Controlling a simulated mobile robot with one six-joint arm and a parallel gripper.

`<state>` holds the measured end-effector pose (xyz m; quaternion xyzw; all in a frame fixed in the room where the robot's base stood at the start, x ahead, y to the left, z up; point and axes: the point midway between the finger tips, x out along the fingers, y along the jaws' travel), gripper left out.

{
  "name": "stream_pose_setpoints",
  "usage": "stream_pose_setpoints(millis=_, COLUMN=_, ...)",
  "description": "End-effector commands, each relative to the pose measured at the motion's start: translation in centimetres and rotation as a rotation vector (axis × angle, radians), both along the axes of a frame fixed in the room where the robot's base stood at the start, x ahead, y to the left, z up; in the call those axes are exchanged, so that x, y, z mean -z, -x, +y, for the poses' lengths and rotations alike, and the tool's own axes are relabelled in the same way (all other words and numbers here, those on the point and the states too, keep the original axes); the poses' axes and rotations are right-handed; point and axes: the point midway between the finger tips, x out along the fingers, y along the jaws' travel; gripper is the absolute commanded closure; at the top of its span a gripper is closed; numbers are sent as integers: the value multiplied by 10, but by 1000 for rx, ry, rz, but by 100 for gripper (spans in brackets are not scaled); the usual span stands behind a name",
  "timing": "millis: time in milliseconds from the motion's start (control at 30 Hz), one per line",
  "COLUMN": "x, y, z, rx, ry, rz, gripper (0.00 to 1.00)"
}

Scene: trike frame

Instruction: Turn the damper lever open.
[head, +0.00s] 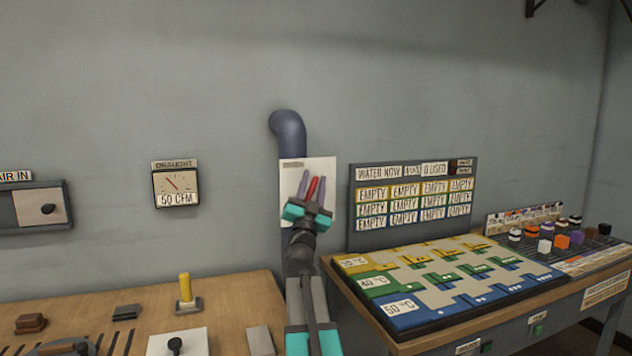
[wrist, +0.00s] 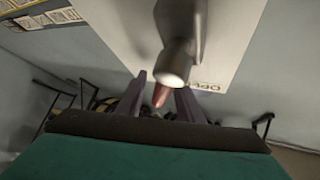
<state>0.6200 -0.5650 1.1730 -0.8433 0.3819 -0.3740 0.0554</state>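The damper lever shows as a red handle (head: 314,187) in front of a white plate (head: 323,168) on the wall duct. In the wrist view its red tip (wrist: 160,95) extends from a grey rounded hub (wrist: 178,62). My gripper (head: 312,180) is at the plate, with one dark finger on each side of the red handle. In the wrist view my gripper (wrist: 161,88) is open, and gaps show between the red tip and both fingers. The word "OPEN" is partly visible on the plate at the right. My gripper hides the lever's lower part in the head view.
A blue-grey duct pipe (head: 289,133) rises above the plate. A draught gauge (head: 176,187) reads 50 CFM on the wall at left. A wooden bench (head: 235,295) with a yellow-handled lever (head: 185,288) is at lower left. A board table (head: 440,275) stands close at right.

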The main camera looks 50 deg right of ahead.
Motion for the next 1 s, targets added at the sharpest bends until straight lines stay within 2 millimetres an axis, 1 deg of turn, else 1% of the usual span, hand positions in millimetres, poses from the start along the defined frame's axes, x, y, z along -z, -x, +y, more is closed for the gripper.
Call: stream_pose_setpoints(millis=1000, x=61, y=47, z=72, rx=0, ry=0, rz=0, gripper=67)
